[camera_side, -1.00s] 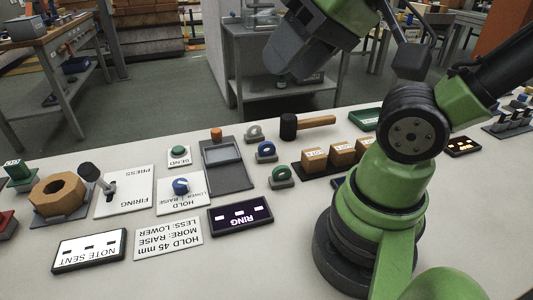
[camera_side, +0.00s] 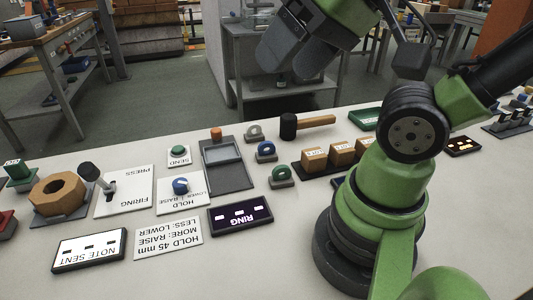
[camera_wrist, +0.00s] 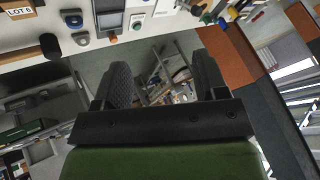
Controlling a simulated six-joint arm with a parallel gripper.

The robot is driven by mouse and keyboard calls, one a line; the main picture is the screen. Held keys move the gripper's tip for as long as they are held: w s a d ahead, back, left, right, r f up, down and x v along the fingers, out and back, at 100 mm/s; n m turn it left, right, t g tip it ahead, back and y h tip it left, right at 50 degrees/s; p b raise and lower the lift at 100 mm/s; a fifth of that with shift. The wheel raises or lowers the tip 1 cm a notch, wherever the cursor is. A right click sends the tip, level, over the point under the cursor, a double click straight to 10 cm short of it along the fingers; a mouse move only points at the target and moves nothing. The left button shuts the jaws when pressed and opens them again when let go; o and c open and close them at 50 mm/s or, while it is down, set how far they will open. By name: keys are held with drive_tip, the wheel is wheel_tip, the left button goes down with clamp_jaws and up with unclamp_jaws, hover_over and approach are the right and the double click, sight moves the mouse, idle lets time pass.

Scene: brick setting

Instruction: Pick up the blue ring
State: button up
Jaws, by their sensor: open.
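The blue ring (camera_side: 265,150) stands in a dark holder on the bench, between a grey ring (camera_side: 253,132) and a green ring (camera_side: 281,175). It also shows small near the top left of the wrist view (camera_wrist: 73,21). My gripper (camera_side: 290,70) is high above and beyond the far edge of the bench, well away from the rings. Its two fingers are apart and nothing is between them; in the wrist view the open fingers (camera_wrist: 164,85) frame the floor and background.
A mallet (camera_side: 289,126) lies just right of the grey ring. Wooden blocks (camera_side: 314,158) stand right of the rings. A dark tray (camera_side: 235,180) is to their left. The RING display (camera_side: 240,215) and a blue-knob panel (camera_side: 180,198) sit nearer the front.

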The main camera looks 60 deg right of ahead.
drive_tip(key=w+d+f+n+g+h, duration=0.2)
drive_tip(key=w+d+n, duration=0.1)
drive_tip(key=w+d, duration=0.3)
drive_tip(key=n+g, duration=0.5)
drive_tip(key=n, duration=0.3)
hover_over(269, 142)
drive_tip(key=f, duration=1.6)
drive_tip(key=shift+w+a+f, duration=0.15)
drive_tip(key=shift+a, duration=0.15)
drive_tip(key=shift+n, duration=0.6)
drive_tip(key=f, duration=0.4)
drive_tip(key=d+f, duration=0.1)
drive_tip(key=f, duration=0.1)
drive_tip(key=shift+s+d+f, duration=0.1)
drive_tip(key=shift+s+f, duration=0.1)
drive_tip(key=shift+f, duration=0.2)
drive_tip(key=f, duration=0.5)
drive_tip(key=shift+a+f, duration=0.3)
drive_tip(key=shift+a, duration=0.05)
drive_tip(key=shift+c, duration=0.5)
drive_tip(key=c, duration=0.9)
